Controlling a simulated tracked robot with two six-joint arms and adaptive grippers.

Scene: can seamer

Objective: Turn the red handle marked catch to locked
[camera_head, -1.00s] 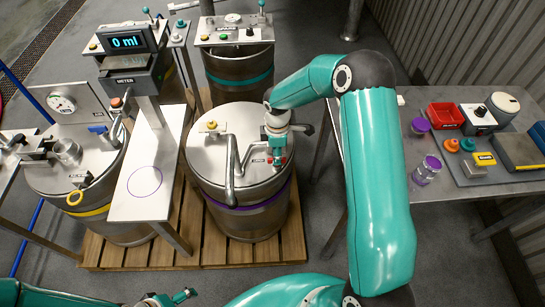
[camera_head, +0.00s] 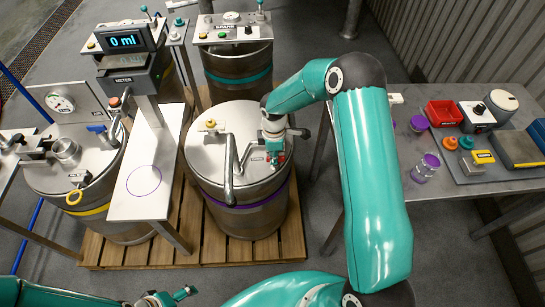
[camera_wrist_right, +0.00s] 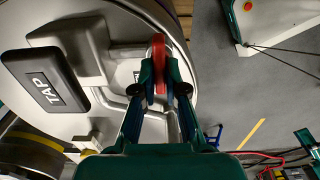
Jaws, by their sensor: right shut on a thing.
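The red handle (camera_wrist_right: 158,46) sits on the lid of the steel drum with the purple band (camera_head: 240,209). In the wrist view it stands between the fingers of my right gripper (camera_wrist_right: 159,80), which is shut on it. In the head view my right gripper (camera_head: 274,150) comes down over the right part of the lid and hides much of the handle; only a little red (camera_head: 281,159) shows. The catch marking cannot be read. My left gripper (camera_head: 172,297) is at the bottom edge, away from the drum; its jaws are too small to judge.
A bent pipe (camera_head: 230,170) and a yellow knob (camera_head: 211,124) stand on the same lid. A black TAP label (camera_wrist_right: 45,79) is near the gripper. The meter stand (camera_head: 145,190) is left of the drum; a side table (camera_head: 450,188) with small items is right.

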